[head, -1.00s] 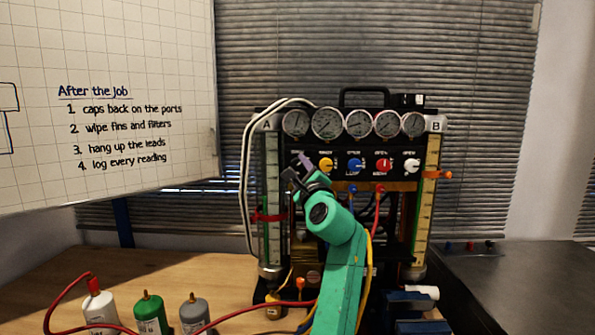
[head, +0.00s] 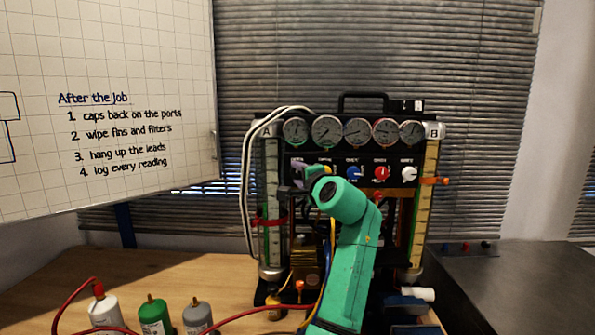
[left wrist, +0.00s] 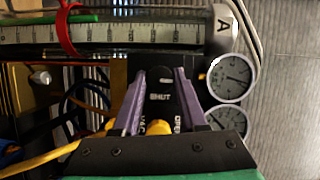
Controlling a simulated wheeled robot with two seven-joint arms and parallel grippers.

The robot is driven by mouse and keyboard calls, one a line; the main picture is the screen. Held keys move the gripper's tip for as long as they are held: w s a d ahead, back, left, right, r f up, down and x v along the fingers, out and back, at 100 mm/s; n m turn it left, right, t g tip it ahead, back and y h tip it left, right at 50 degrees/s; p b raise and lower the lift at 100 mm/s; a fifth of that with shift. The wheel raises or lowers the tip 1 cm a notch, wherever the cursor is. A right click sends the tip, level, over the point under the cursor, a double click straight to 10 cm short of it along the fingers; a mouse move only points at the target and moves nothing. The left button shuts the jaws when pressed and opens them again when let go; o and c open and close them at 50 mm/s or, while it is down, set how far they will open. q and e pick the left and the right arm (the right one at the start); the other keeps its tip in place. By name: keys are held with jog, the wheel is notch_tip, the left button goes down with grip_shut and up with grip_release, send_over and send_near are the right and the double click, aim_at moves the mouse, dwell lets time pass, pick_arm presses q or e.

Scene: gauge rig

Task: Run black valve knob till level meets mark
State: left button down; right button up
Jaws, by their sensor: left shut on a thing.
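My left gripper (head: 302,173) is at the left end of the knob row on the gauge panel. In the left wrist view its two purple fingers (left wrist: 160,82) are shut on the black valve knob (left wrist: 160,75), one on each side. In the head view the gripper hides this knob. Tube A (head: 271,190), with a scale and a red ring mark (head: 266,220), stands left of the panel. The ring also shows in the left wrist view (left wrist: 67,33). Tube B (head: 425,200) looks yellowish and has an orange marker (head: 437,181). My right gripper is not in view.
A yellow knob (left wrist: 160,127) is close beside the fingers. Blue (head: 354,173), red (head: 381,173) and white (head: 409,174) knobs follow to the right. Round gauges (head: 357,131) sit above. A red hose (head: 245,319) and bottles (head: 153,314) are at the front left.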

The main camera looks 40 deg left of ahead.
pick_arm(q)
jog(key=shift+r+n, duration=0.3)
jog(key=c, duration=0.8)
grip_release()
jog(key=o, duration=0.4)
jog(key=shift+w, duration=0.1)
jog(key=shift+c, duration=0.2)
jog(key=shift+w+f, duration=0.15)
jog(key=shift+f, duration=0.1)
jog(key=b+v, duration=0.4)
jog(key=v, duration=1)
jog(key=shift+d, duration=0.2)
jog(key=shift+r, duration=0.1)
